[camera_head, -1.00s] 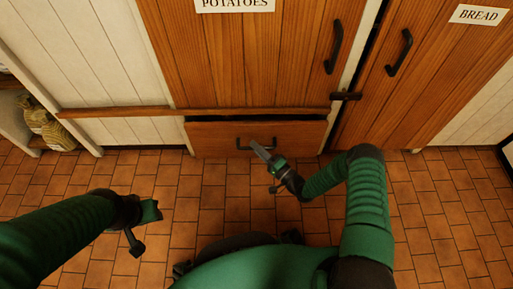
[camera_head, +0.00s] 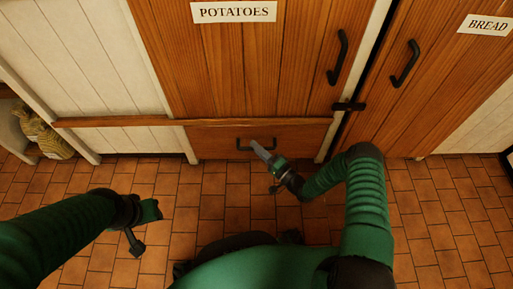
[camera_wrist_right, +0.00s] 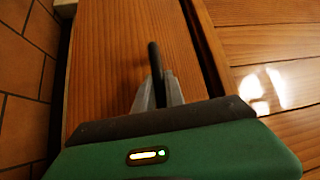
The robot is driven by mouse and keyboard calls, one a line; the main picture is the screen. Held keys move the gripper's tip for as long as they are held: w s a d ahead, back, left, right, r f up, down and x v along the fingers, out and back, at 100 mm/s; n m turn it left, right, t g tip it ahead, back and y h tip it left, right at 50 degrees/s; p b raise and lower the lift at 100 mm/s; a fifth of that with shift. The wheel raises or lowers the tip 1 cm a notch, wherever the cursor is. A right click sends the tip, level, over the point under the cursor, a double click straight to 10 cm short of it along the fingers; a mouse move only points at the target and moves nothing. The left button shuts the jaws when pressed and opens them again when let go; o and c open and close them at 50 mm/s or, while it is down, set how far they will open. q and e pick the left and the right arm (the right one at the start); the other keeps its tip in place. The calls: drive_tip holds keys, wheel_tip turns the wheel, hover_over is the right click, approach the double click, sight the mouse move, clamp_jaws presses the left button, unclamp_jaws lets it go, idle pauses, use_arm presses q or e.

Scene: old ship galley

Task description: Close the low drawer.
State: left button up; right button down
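The low drawer (camera_head: 215,143) is a wooden front with a dark bar handle (camera_head: 240,147), under the potatoes door. Its front looks flush or nearly flush with the frame, and no dark gap shows above it. My right gripper (camera_head: 259,149) is at the handle. In the right wrist view the dark handle (camera_wrist_right: 155,60) stands between the grey fingers of the right gripper (camera_wrist_right: 158,92), which look closed on it. The drawer front (camera_wrist_right: 110,70) fills the middle there. My left gripper (camera_head: 142,225) is over the floor at the left, away from the drawer; its fingers are unclear.
The potatoes door (camera_head: 240,70) and the bread door (camera_head: 425,90) stand above and to the right, both with dark handles. The tiled floor (camera_head: 110,170) in front is clear.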

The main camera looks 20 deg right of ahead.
drive_tip(key=c, duration=1.5)
unclamp_jaws()
drive_tip(key=shift+w+d+f, duration=0.1)
drive_tip(key=shift+f, duration=0.15)
drive_tip(key=shift+o, duration=0.5)
drive_tip(key=shift+r, duration=0.1)
drive_tip(key=shift+s+d+p, duration=0.2)
drive_tip(key=shift+s+p, duration=0.15)
drive_tip(key=shift+s, duration=0.05)
drive_tip(key=p+v, duration=0.5)
drive_tip(key=v, duration=1.1)
drive_tip(key=shift+s+d+p, duration=0.1)
drive_tip(key=shift+s+p, duration=0.05)
drive_tip(key=shift+p, duration=0.15)
